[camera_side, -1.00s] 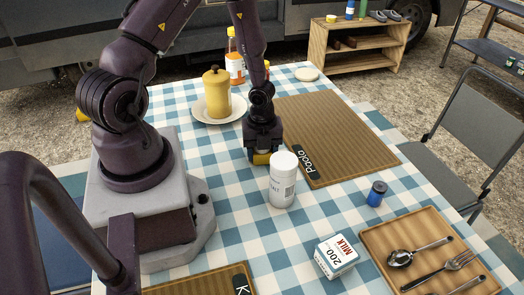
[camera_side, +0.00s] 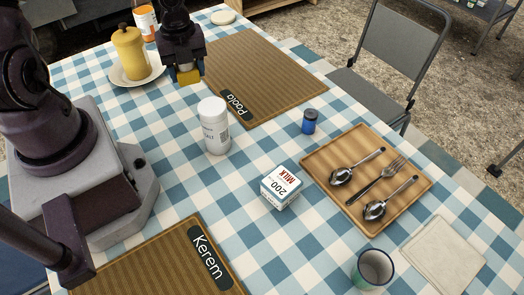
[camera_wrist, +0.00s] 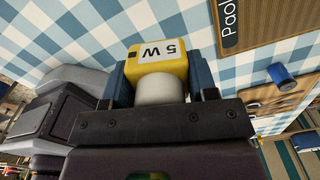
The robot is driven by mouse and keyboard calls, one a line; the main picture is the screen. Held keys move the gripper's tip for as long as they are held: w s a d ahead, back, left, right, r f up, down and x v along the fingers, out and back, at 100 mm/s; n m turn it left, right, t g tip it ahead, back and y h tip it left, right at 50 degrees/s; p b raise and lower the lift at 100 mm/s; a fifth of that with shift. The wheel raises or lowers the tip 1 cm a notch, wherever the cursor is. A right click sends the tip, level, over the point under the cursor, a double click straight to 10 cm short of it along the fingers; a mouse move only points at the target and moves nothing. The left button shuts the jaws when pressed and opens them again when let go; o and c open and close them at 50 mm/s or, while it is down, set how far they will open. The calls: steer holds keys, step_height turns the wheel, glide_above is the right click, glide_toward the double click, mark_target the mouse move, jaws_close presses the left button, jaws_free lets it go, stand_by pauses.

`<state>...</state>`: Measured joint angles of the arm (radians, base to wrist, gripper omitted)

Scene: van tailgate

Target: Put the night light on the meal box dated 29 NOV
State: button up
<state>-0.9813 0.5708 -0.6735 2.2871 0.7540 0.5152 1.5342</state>
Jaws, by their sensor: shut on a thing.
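My gripper (camera_side: 187,74) is shut on the night light (camera_side: 189,76), a yellow block with a pale rounded part. In the wrist view the night light (camera_wrist: 160,62) sits between the two fingers (camera_wrist: 163,85), its face marked "5 W". It appears held a little above the checked cloth, left of the Paola mat and behind the white salt shaker. No meal box and no 29 NOV date can be made out in either view.
The white salt shaker (camera_side: 214,127) stands near my gripper. A milk carton (camera_side: 281,188), blue jar (camera_side: 309,122), cutlery tray (camera_side: 325,181) and cup (camera_side: 372,270) lie further forward.

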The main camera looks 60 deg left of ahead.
steer(key=d+r+m, duration=0.1)
steer(key=d+r, duration=0.1)
steer(key=d, duration=0.2)
steer(key=d+r+m, duration=0.2)
steer(key=d, duration=0.3)
steer(key=d+r+m, duration=0.2)
steer(key=d, duration=0.3)
steer(key=shift+w+d, duration=0.1)
steer(key=shift+w, duration=0.25)
steer(key=s+d+r+m, duration=0.2)
steer(key=s+d+m, duration=0.15)
steer(key=d, duration=0.25)
steer(key=m, duration=0.2)
glide_above(281, 181)
steer(key=f, duration=0.9)
steer(key=shift+s+a+f, duration=0.15)
steer(key=shift+s+f, duration=0.05)
steer(key=shift+s, duration=0.2)
steer(key=shift+w+f, duration=0.15)
steer(key=shift+f, duration=0.05)
steer(key=shift+w+d+f, duration=0.1)
steer(key=shift+w+f, duration=0.05)
steer(key=shift+f, duration=0.8)
steer(key=shift+w+d+f, duration=0.1)
steer(key=shift+f, duration=0.8)
